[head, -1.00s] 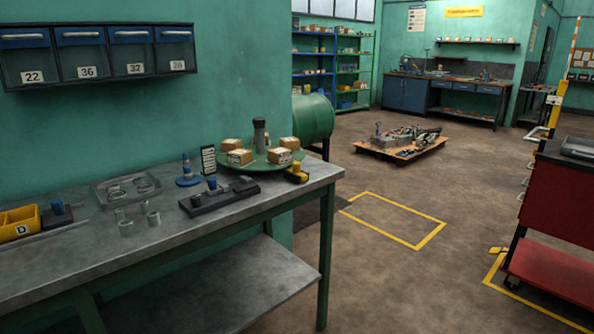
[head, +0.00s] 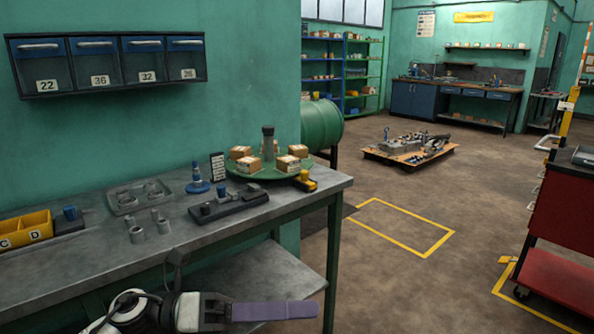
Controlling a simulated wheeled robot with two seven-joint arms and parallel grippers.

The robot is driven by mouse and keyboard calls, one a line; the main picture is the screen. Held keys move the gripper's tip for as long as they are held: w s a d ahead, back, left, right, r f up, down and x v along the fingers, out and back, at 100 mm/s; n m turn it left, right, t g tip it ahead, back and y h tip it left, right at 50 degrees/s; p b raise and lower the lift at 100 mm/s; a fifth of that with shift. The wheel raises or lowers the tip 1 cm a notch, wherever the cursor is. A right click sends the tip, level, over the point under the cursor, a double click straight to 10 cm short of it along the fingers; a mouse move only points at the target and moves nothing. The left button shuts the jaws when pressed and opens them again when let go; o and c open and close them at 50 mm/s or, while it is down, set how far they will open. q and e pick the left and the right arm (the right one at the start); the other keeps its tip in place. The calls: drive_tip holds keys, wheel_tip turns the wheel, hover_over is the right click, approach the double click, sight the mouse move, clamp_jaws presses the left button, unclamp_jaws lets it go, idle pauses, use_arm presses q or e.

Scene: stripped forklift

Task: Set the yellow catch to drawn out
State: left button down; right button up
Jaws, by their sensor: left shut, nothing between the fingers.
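A small yellow catch (head: 305,182) with a dark base sits at the right end of the grey workbench, by the front edge. Whether it is pushed in or drawn out is too small to tell. My left gripper (head: 312,309) is low at the bottom of the head view, in front of the bench. Its purple fingers are shut, point right, and hold nothing. It is well apart from the catch. My right gripper is not in view.
On the workbench (head: 190,238) a green turntable (head: 258,172) with several boxes stands just left of the catch. A dark fixture (head: 228,204), a blue stand (head: 197,182) and a metal tray (head: 125,208) are further left. Floor right of the bench is clear up to the red cart (head: 565,215).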

use_arm(q)
drive_tip(key=a+r+m+y, duration=0.2)
drive_tip(key=a+y, duration=0.3)
drive_tip(key=a, duration=0.5)
drive_tip(key=w+a+r+m+y, duration=0.1)
drive_tip(key=a+m+y, duration=0.3)
drive_tip(key=a, duration=0.7)
drive_tip(key=w+a+r+m+y, duration=0.1)
drive_tip(key=a+r+m+y, duration=0.2)
drive_tip(key=a+y, duration=0.4)
drive_tip(key=a, duration=0.3)
drive_tip(key=shift+a+r+g+p, duration=0.3)
drive_tip(key=shift+a+r+p, duration=0.05)
drive_tip(key=shift+r+p, duration=0.05)
